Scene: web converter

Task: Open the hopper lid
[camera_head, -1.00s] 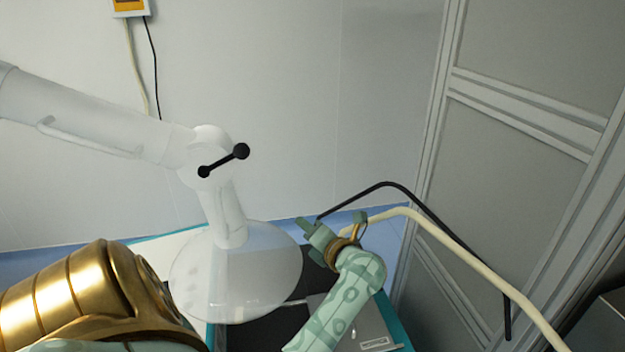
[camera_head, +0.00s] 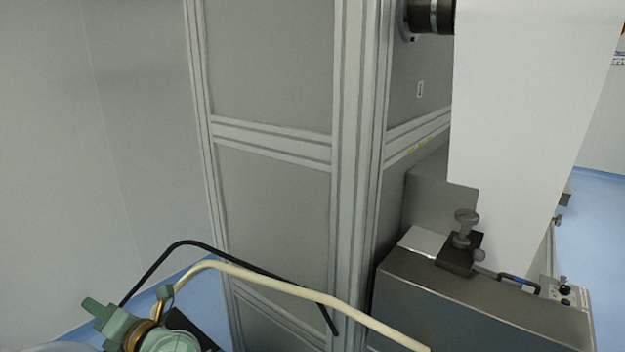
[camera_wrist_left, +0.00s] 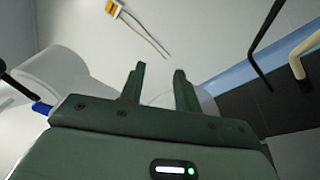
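No hopper lid can be made out with certainty in these views. My left gripper (camera_head: 129,299) is at the lower left of the head view. In the left wrist view the same gripper (camera_wrist_left: 159,69) has its two fingers apart with nothing between them. A bent black bar (camera_head: 210,250) and a cream bent bar (camera_head: 270,284) rise beside the gripper and run right; the black bar (camera_wrist_left: 262,45) and cream bar (camera_wrist_left: 303,52) also show at the right of the wrist view, apart from the fingers. My right gripper is not in view.
A grey panelled cabinet (camera_head: 275,210) stands behind the bars. A grey metal machine housing (camera_head: 480,305) is at the lower right, with a hanging white web (camera_head: 520,110) behind it. Blue floor (camera_head: 595,230) shows at far right. White tubing (camera_wrist_left: 58,78) is left of the gripper in the wrist view.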

